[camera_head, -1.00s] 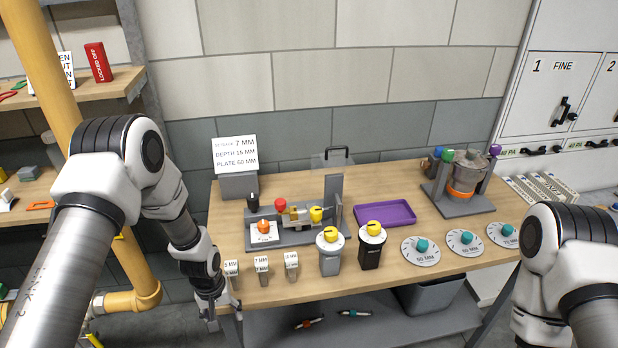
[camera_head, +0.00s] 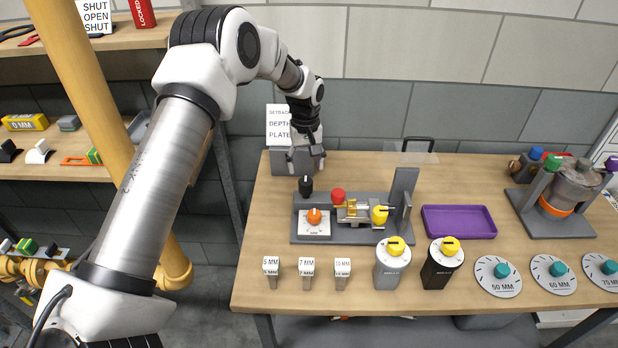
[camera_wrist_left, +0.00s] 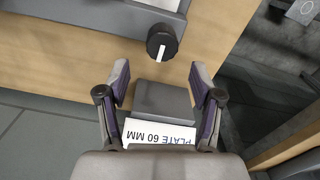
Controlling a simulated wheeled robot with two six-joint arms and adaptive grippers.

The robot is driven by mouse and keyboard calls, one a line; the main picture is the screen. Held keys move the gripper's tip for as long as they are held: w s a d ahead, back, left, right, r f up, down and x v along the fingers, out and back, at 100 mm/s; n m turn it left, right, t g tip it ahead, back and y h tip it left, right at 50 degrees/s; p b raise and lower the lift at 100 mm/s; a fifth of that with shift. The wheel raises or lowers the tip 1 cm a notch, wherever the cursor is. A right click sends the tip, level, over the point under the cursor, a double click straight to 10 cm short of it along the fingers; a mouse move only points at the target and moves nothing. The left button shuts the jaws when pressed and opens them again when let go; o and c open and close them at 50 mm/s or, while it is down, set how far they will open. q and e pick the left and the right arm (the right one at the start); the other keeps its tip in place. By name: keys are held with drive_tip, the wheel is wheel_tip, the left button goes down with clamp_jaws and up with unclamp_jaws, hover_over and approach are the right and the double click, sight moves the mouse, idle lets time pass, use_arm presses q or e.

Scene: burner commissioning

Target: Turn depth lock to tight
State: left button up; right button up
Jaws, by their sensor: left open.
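A gray fixture (camera_head: 352,233) stands on the bench. It carries an orange-red knob (camera_head: 314,216) on a white dial plate, a red knob (camera_head: 338,195), a brass part and a yellow knob (camera_head: 380,214). A black knob (camera_head: 305,186) stands at its back left; the wrist view shows a white mark on a black knob (camera_wrist_left: 162,42). I cannot tell which knob is the depth lock. My left gripper (camera_head: 306,161) is open and empty, above and behind the black knob, in front of the sign. In the wrist view the knob is beyond the open fingers (camera_wrist_left: 160,78). My right gripper is out of view.
The sign block (camera_head: 280,163) is close behind my left gripper. Small labelled gauges (camera_head: 307,267), gray and black posts with yellow knobs (camera_head: 442,263), and dial plates (camera_head: 497,277) line the front. A purple tray (camera_head: 459,222) lies to the right.

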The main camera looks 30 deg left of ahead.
sight(305, 181)
use_arm(q)
drive_tip(key=shift+s+d+f+p, duration=0.3)
drive_tip(key=shift+s+f, duration=0.1)
drive_tip(key=shift+f, duration=0.1)
drive_tip(key=shift+s+d+f+p, duration=0.3)
drive_tip(key=shift+s+f, duration=0.05)
drive_tip(key=shift+f, duration=0.15)
drive_tip(key=f, duration=0.1)
drive_tip(key=w+a+f, duration=0.1)
drive_tip(key=f, duration=0.2)
drive_tip(key=shift+w+a+f+p, duration=0.15)
drive_tip(key=shift+f+p, duration=0.15)
drive_tip(key=shift+f, duration=0.05)
drive_tip(key=shift+r, duration=0.2)
drive_tip(key=shift+s+d+r, duration=0.15)
drive_tip(key=shift+s+d, duration=0.15)
drive_tip(key=shift+c, duration=1.4)
drive_tip(key=shift+s, duration=0.1)
drive_tip(key=c, duration=0.9)
drive_tip(key=shift+o, duration=0.2)
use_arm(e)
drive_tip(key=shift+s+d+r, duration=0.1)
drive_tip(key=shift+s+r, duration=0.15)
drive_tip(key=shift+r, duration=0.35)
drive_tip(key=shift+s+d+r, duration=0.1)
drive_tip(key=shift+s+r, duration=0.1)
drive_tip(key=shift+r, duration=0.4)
